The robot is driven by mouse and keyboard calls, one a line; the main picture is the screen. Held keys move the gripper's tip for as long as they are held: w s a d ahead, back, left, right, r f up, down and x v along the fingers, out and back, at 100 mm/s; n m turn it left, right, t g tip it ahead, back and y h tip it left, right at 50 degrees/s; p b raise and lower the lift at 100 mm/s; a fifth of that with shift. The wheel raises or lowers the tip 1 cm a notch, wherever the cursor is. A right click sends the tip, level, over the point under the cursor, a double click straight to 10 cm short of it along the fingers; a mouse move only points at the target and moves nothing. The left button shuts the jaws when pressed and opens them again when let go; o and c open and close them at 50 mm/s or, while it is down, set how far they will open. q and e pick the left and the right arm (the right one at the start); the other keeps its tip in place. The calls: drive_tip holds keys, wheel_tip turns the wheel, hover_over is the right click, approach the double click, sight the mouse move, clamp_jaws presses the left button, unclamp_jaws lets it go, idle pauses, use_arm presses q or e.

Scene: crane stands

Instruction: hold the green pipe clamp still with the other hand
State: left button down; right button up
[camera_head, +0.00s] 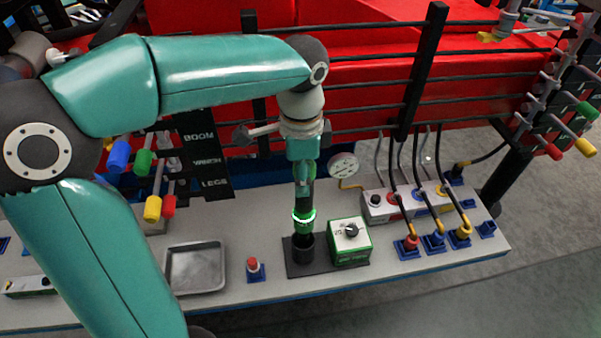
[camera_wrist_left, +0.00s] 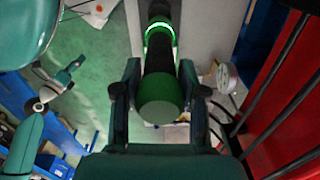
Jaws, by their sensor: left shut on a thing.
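The green pipe clamp (camera_head: 303,217) is a dark upright cylinder with a bright green ring, standing in a dark round socket on a black base plate. In the left wrist view its green round end (camera_wrist_left: 160,108) is close to the camera, and its lit ring (camera_wrist_left: 160,38) is farther off. My left gripper (camera_head: 303,176) reaches down from above and is shut on the upper part of the clamp. In the left wrist view its two fingers (camera_wrist_left: 160,88) flank the cylinder. The clamp looks upright. My right gripper is in neither view.
A red button (camera_head: 253,265) and a grey tray (camera_head: 195,268) are to the left. A round gauge (camera_head: 343,166) and cabled plugs (camera_head: 434,238) are to the right. Red bodywork (camera_head: 360,80) stands behind.

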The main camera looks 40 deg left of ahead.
sight(301, 205)
use_arm(q)
drive_tip(key=shift+f, duration=0.1)
idle(0.6)
drive_tip(key=shift+f+b, duration=3.6)
drive_tip(key=shift+f, duration=0.9)
drive_tip(key=c, duration=0.9)
unclamp_jaws()
drive_tip(key=shift+r, duration=0.1)
drive_tip(key=o, duration=0.3)
drive_tip(key=shift+o, duration=0.2)
wheel_tip(301, 205, up, 5)
drive_tip(key=p, duration=0.4)
drive_tip(key=shift+p, duration=0.35)
